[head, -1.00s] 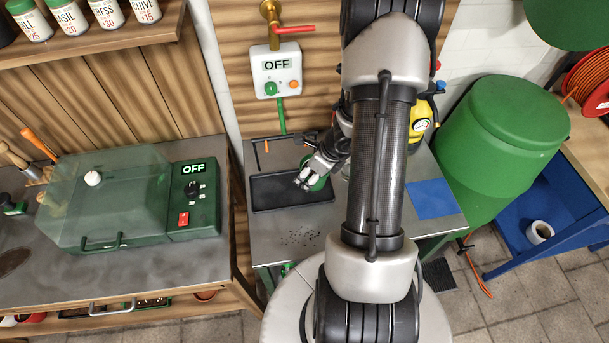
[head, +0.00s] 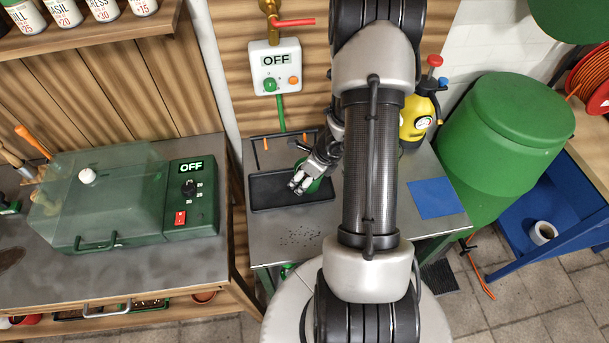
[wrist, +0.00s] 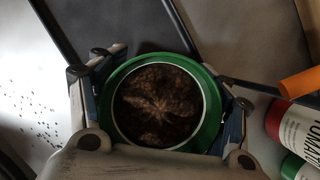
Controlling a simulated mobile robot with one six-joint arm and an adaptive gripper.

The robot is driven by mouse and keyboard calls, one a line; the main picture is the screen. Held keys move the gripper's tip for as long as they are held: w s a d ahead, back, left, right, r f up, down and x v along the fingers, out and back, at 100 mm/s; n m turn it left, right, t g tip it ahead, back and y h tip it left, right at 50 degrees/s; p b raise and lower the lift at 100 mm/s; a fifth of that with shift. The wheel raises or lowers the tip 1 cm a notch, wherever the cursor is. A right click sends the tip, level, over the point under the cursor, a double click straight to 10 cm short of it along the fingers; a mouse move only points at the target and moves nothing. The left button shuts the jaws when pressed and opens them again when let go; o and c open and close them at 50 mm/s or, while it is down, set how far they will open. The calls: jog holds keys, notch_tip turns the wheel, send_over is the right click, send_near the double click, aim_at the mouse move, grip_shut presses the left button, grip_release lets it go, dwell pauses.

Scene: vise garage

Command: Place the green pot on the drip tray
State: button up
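The green pot (wrist: 209,124), round and filled with brown soil, sits upright between the two fingers in the wrist view. The fingers press on its left and right sides. In the head view my gripper (head: 299,183) is at the right end of the black drip tray (head: 268,190), and only a sliver of the green pot (head: 315,187) shows behind it. The drip tray (wrist: 110,22) also appears at the top of the wrist view, partly hidden by the pot. I cannot tell whether the pot touches the tray.
A control box (head: 277,68) reading OFF hangs above the tray. A yellow sprayer (head: 414,122) stands to the right, and a blue mat (head: 434,198) lies on the metal bench. Labelled containers (wrist: 291,122) are near the gripper's right side. Dark crumbs (head: 300,237) lie in front of the tray.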

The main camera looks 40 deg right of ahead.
jog(key=o, duration=0.4)
jog(key=shift+c, duration=0.2)
